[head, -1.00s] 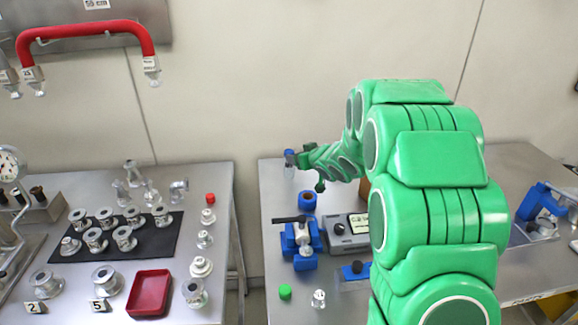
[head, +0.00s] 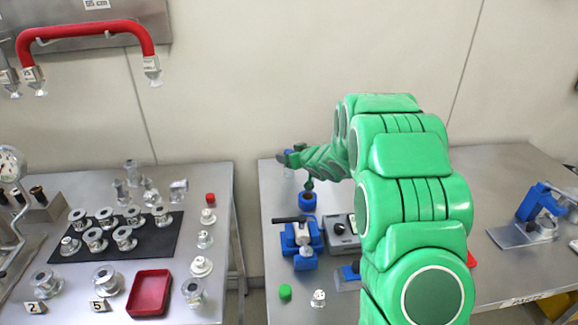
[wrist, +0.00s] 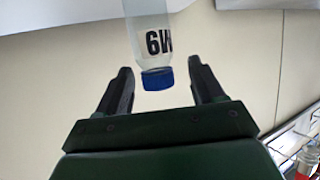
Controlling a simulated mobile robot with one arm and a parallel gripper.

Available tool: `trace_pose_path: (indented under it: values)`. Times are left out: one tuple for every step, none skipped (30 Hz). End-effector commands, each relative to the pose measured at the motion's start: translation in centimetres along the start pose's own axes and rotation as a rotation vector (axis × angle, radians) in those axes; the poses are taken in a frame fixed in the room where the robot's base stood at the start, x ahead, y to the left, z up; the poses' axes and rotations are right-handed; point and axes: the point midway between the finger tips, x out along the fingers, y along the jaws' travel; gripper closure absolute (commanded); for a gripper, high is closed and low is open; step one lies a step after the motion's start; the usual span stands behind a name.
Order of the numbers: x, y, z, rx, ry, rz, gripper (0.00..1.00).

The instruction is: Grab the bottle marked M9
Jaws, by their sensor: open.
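The clear bottle marked M9 (wrist: 151,40) has a blue cap and black lettering that appears upside down in the wrist view. Its cap lies between my gripper's two dark fingers (wrist: 163,88), with a gap on each side. My gripper is open and does not hold it. In the head view my gripper (head: 288,158) is over the back left of the right table, at the bottle, whose small clear body is partly hidden there.
On the right table (head: 505,285) stand a blue ring-shaped part (head: 308,201), a blue clamp (head: 303,240), a grey box (head: 342,238) and a green cap (head: 285,291). The left table holds metal fittings and a red tray (head: 149,292). A wall stands close behind.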

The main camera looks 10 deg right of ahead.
Motion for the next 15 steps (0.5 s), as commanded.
trace_pose_path:
  values:
    - [0.6,0.1,0.0,-0.001,0.001,-0.001,0.33]
    - [0.8,0.2,-0.1,-0.001,0.001,-0.001,0.33]
    - [1.3,0.3,-0.3,-0.001,0.003,0.0,0.33]
    - [1.6,0.3,-0.3,-0.001,0.004,0.0,0.33]
    - [1.9,0.3,-0.4,-0.001,0.005,0.0,0.33]
    - [2.3,0.3,-0.4,-0.002,0.005,-0.001,0.33]
    - [2.6,0.3,-0.3,-0.002,0.004,-0.001,0.33]
    - [2.9,0.3,-0.3,-0.001,0.003,-0.001,0.33]
    - [3.1,0.2,-0.2,-0.001,0.002,-0.001,0.33]
    - [3.3,0.2,-0.2,-0.001,0.002,-0.001,0.33]
    - [3.4,0.2,-0.2,0.0,0.001,-0.001,0.33]
    - [3.5,0.2,-0.2,0.0,0.001,-0.001,0.33]
    - [3.5,0.2,-0.2,0.0,0.001,-0.001,0.33]
    - [3.5,0.2,-0.2,0.0,0.001,0.0,0.33]
    - [3.5,0.2,-0.2,0.0,0.001,0.0,0.33]
